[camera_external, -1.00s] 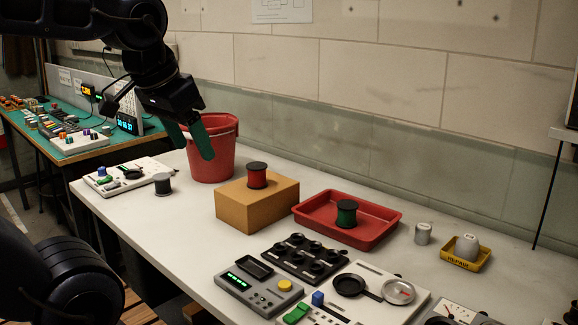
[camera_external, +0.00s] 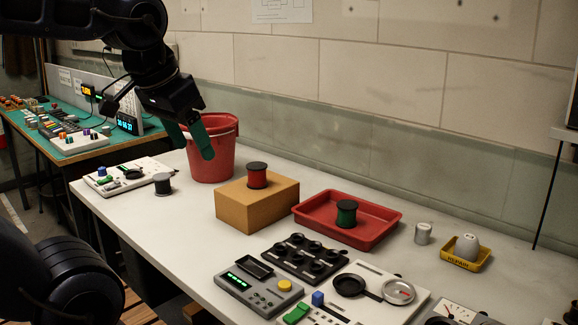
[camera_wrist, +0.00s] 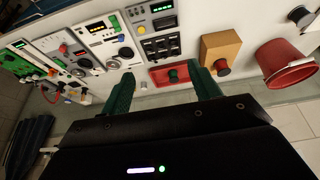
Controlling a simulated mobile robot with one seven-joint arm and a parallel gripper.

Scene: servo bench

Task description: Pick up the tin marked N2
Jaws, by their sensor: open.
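A small grey tin (camera_external: 423,233) stands upright on the white bench, to the right of the red tray. A second grey, rounded object (camera_external: 467,247) sits in a small yellow holder (camera_external: 455,259) lettered REPAIR. Each has a small mark on top, too small to read, so I cannot tell which is N2. My gripper (camera_external: 190,145) is open and empty, its green fingers high in front of the red bucket and well left of both. In the wrist view my gripper (camera_wrist: 160,70) shows its fingers apart with nothing between them.
The red bucket (camera_external: 211,160), orange box (camera_external: 258,205) with a red spool (camera_external: 257,176), and red tray (camera_external: 376,239) with a green spool (camera_external: 346,213) line the bench. A grey spool (camera_external: 163,184) stands left. Control panels (camera_external: 258,287) fill the front. Bare bench surrounds the tin.

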